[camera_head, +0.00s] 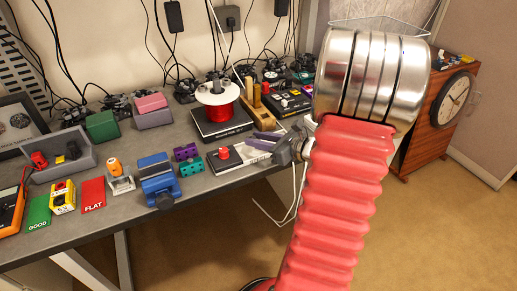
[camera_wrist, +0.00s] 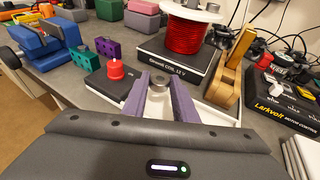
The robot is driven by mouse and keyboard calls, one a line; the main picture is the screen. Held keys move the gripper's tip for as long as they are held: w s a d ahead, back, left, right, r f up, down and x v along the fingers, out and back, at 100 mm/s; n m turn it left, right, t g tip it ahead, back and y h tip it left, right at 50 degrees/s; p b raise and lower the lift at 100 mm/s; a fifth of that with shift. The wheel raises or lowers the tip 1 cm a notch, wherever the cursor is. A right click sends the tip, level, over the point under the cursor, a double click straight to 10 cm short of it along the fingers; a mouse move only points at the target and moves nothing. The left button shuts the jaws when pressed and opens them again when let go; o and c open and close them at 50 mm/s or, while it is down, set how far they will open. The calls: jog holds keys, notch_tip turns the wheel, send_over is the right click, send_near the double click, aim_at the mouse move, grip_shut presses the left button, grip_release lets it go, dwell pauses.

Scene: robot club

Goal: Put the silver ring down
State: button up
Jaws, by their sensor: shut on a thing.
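My gripper (camera_wrist: 161,76) has two purple fingers, shut on the silver ring (camera_wrist: 159,86), a small shiny piece between the fingertips in the wrist view. In the head view my gripper (camera_head: 260,140) is at the bench's front edge, right of a black box with a red button (camera_head: 223,153). The ring is too small to make out there. I cannot tell how high the ring is above the bench, or whether it touches anything.
A black box with a red wire spool (camera_wrist: 190,30) stands just beyond the fingers. A wooden block stand (camera_wrist: 236,65) is to the right. The red-button box (camera_wrist: 113,85), teal block (camera_wrist: 107,50) and blue vise (camera_wrist: 45,45) are left. Small bare bench patches show between them.

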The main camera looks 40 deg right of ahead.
aim_at(260, 155)
jog(key=shift+f, duration=2.1)
jog(key=o, duration=1.1)
jog(key=shift+c, duration=0.2)
jog(key=shift+s, duration=0.1)
jog(key=shift+s+d+r, duration=0.15)
jog(key=shift+s, duration=0.1)
jog(key=v, duration=1.1)
jog(key=shift+s, duration=0.1)
